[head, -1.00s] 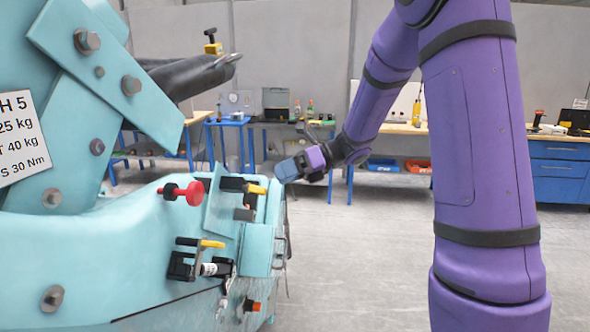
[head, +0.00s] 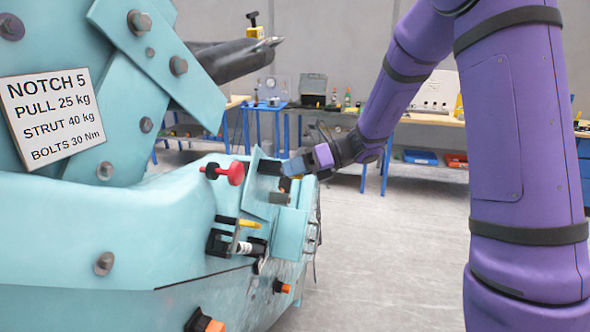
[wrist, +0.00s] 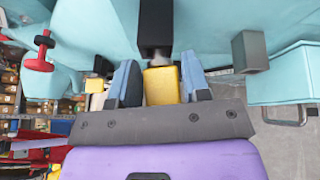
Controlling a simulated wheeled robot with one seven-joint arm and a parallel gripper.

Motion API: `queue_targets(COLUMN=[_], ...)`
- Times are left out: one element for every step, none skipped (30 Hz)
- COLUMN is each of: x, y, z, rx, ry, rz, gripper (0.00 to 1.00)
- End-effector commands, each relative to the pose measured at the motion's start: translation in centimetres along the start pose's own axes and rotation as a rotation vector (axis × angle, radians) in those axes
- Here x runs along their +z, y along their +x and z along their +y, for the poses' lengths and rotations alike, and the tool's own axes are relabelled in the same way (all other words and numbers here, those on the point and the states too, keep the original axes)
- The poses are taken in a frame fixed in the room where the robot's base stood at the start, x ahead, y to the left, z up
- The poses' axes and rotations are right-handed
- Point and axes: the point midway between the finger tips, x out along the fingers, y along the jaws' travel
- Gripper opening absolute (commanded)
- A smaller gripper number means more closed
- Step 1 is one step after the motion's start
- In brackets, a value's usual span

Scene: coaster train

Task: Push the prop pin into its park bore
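A black bar (head: 269,167) projects from the teal machine, and its yellow end is hidden by my gripper in the head view. In the wrist view the black bar (wrist: 155,25) ends just ahead of a yellow block (wrist: 162,85). My gripper (wrist: 161,80) has its blue fingers on either side of the yellow block, very close; I cannot tell whether they press on it. My gripper (head: 296,167) also shows in the head view. A red-knobbed pin (head: 235,173) sticks out to the left. I cannot tell which piece is the prop pin; no bore is clearly visible.
A grey block (head: 279,198) projects below the black bar; it is right of my fingers in the wrist view (wrist: 250,50). A black bracket with a yellow handle (head: 249,224) sits lower. Workbenches stand behind. The floor (head: 385,260) at right is clear.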

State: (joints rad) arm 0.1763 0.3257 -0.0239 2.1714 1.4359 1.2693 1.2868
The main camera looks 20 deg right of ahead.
Motion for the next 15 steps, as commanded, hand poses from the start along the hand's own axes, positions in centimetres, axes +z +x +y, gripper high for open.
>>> queue_targets(x=[0.0,0.0,0.0,0.0,0.0,0.0,0.0,0.0,0.0,0.0,-0.01,-0.03,-0.05,-0.08,-0.14], y=[-0.01,-0.01,-0.01,-0.01,-0.02,-0.02,-0.02,-0.02,-0.02,-0.02,-0.04,-0.09,-0.15,-0.22,-0.34], z=[0.0,0.0,-0.01,-0.01,-0.01,-0.01,-0.01,-0.01,-0.01,-0.01,-0.01,-0.01,-0.01,0.0,0.0], rx=[0.0,0.0,0.0,0.0,0.0,0.0,0.0,0.0,0.0,0.0,0.0,-0.001,-0.001,-0.001,-0.001], ry=[0.0,0.0,0.0,0.0,0.0,0.0,0.0,0.0,0.0,0.0,0.0,0.0,0.0,0.0,0.0], rz=[0.0,0.0,0.0,0.0,0.0,0.0,0.0,0.0,0.0,0.0,0.0,0.0,0.0,0.0,0.0], gripper=[0.32,0.25,0.15,0.11,0.11,0.27,0.2,0.13,0.07,0.07,0.07,0.07,0.07,0.07,0.07])
